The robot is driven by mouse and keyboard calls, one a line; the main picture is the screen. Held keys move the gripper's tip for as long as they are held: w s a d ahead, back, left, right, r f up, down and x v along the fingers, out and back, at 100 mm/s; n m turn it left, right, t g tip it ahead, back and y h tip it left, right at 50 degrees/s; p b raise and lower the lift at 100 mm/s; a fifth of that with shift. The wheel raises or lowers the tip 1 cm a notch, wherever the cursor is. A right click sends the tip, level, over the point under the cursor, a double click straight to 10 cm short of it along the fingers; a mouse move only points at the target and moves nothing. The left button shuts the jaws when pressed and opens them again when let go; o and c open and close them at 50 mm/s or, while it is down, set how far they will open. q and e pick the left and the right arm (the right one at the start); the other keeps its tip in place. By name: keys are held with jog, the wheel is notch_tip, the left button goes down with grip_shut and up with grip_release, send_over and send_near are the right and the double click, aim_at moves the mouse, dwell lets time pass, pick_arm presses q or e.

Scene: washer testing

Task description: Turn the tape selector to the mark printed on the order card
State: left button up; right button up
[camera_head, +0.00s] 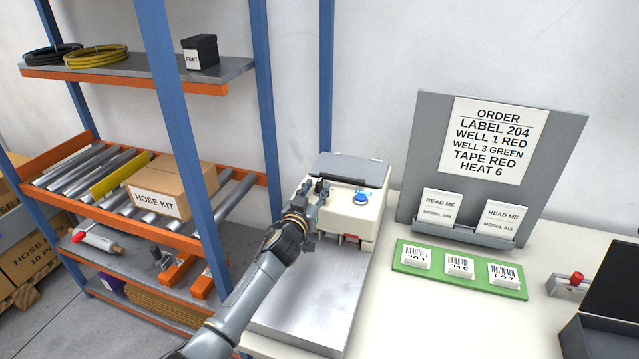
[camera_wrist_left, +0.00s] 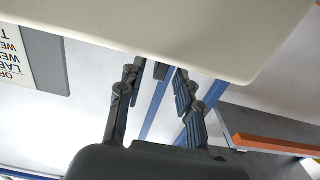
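The order card (camera_head: 498,140) on the grey board reads "TAPE RED", among other lines. The cream machine (camera_head: 345,222) stands on the table with a blue button on top. My left gripper (camera_head: 319,188) is at the machine's upper left side. In the left wrist view its two fingers (camera_wrist_left: 157,78) are apart at the edge of the cream housing (camera_wrist_left: 180,30). A small dark piece (camera_wrist_left: 160,71) shows between them, with gaps visible. I cannot make out the tape selector or its setting; the gripper covers that part of the machine. My right gripper is not in view.
A metal plate (camera_head: 305,305) lies in front of the machine, under my left arm. A green tray (camera_head: 460,270) with barcode labels lies to the right. A red-knobbed lever (camera_head: 576,279) is farther right. A shelf with a blue upright (camera_head: 185,140) stands close at left.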

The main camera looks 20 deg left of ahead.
aim_at(317, 187)
pick_arm(q)
jog(key=shift+w, duration=1.05)
jog(key=shift+w+d, duration=0.1)
jog(key=shift+w, duration=0.4)
grip_shut()
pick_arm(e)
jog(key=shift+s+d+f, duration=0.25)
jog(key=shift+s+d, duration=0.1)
